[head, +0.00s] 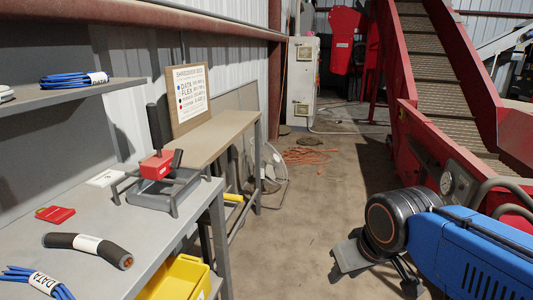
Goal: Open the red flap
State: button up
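A red block-like part (156,165), which I take to be the red flap, sits on a grey bench-top device (166,190) with a black upright handle (158,125). It looks closed down on the device, though its hinge is too small to make out. My gripper (380,270) is at the lower right, over the floor, well away from the bench and the device. Its two fingers look spread apart with floor showing between them, and nothing is held.
The grey bench (115,235) holds a red tag (55,213), a thick black cable piece (88,248) and a blue cable bundle (35,282). A yellow bin (178,278) stands below. A sign board (188,98) stands behind. The aisle floor between bench and red conveyor (435,150) is mostly clear.

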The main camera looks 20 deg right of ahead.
aim_at(412, 164)
jog(key=i+l+z, duration=0.15)
jog(key=i+z, duration=0.3)
jog(key=i, duration=0.4)
jog(key=i+j+z, duration=0.15)
jog(key=i+z, duration=0.3)
jog(key=i, duration=0.4)
jog(key=i+j, duration=0.1)
jog(key=i, duration=1.45)
jog(key=i+z, duration=0.15)
jog(key=z, duration=0.95)
